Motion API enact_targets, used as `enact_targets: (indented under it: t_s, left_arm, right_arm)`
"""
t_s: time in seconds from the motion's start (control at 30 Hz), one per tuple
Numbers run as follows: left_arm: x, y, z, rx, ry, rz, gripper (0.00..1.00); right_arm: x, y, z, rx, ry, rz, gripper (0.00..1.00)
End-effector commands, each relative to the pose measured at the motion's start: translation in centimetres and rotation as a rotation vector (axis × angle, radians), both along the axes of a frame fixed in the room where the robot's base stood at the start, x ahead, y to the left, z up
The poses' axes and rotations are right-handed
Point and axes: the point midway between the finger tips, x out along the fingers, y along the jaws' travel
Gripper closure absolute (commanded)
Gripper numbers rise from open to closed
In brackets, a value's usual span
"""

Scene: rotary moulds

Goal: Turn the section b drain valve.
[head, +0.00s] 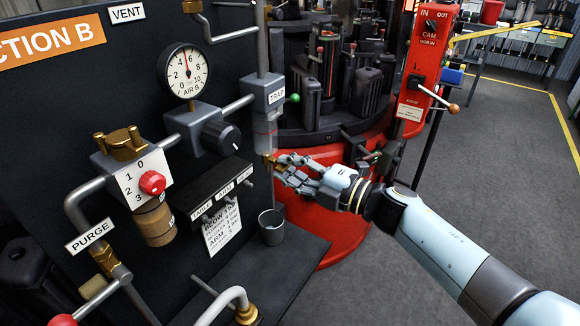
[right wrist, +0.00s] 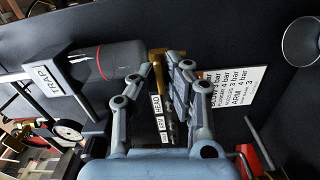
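The section B panel (head: 110,80) fills the left of the head view, under an orange sign (head: 50,42). A small brass drain valve (head: 268,161) sits below the clear bowl (head: 264,128) of the unit labelled TRAP. In the right wrist view the brass valve handle (right wrist: 157,66) stands between the fingers of my right gripper (right wrist: 160,78), under the bowl (right wrist: 118,66). The fingers are spread, with a narrow gap beside the handle; whether one touches it is hard to tell. In the head view my right gripper (head: 284,170) partly covers the valve. My left gripper is not in view.
A metal cup (head: 271,228) stands below the trap. A red CAM post (head: 428,60) stands right of the rotary machine. Grey floor lies open at right.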

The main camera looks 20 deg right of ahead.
Motion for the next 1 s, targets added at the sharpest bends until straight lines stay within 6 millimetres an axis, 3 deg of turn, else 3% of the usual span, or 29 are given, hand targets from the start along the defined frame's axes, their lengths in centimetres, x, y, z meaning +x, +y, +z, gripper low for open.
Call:
enact_targets:
  t_s: [0.13, 0.47, 1.0]
  left_arm:
    - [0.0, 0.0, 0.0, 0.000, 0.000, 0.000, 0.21]
    - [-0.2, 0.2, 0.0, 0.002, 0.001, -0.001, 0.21]
    - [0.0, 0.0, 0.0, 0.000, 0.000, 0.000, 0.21]
  right_arm:
    - [0.0, 0.0, 0.0, -0.001, -0.001, 0.000, 0.69]
    - [-0.5, -0.4, 0.0, -0.003, -0.001, 0.000, 0.69]
    - [-8.6, -6.7, -0.1, -0.003, 0.001, 0.000, 0.69]
